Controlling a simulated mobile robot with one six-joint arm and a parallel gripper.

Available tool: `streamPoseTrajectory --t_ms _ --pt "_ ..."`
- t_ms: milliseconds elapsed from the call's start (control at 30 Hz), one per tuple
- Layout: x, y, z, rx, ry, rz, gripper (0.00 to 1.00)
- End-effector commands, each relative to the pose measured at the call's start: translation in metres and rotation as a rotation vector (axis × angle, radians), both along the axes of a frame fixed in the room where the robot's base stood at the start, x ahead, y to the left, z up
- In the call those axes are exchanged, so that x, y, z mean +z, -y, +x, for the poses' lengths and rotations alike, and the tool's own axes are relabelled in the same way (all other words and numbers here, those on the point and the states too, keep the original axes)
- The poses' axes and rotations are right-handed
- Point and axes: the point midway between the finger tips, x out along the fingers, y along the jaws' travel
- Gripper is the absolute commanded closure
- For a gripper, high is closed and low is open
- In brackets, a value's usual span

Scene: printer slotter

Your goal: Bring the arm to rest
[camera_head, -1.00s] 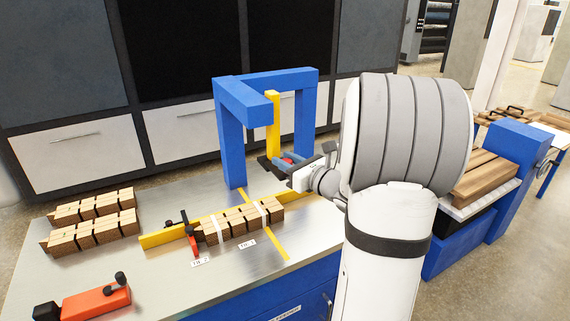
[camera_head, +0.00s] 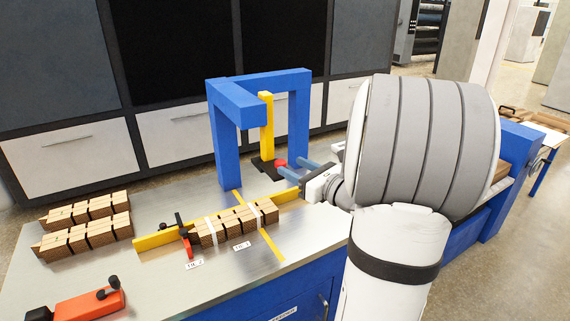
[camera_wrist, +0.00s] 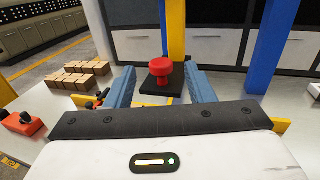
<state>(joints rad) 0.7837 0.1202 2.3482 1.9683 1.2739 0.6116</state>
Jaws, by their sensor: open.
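My gripper (camera_head: 303,170) is open and empty, with its blue fingers pointing left toward the blue frame (camera_head: 227,102) in the head view. In the wrist view, my gripper (camera_wrist: 160,90) has its two fingers well apart. A red round knob (camera_head: 280,163) sits on a black plate under the yellow post (camera_head: 266,125), just beyond the fingertips. In the wrist view the red knob (camera_wrist: 160,74) shows between and beyond the fingers. My arm's white and grey links fill the right of the head view.
Banded wooden blocks (camera_head: 236,223) lie along the yellow fence (camera_head: 158,239) on the metal table (camera_head: 130,270). More wooden blocks (camera_head: 85,238) sit at the left. A red and black tool (camera_head: 88,304) lies at the front left. White cabinets (camera_head: 60,155) stand behind.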

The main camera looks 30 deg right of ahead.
Motion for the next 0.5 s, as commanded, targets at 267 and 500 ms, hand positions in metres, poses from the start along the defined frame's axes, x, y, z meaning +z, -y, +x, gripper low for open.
streamPoseTrajectory --t_ms 267,500 --pt "0.0 0.006 -0.02 0.0 0.0 0.0 0.51" --pt "0.0 0.006 -0.02 0.0 0.0 0.0 0.51"
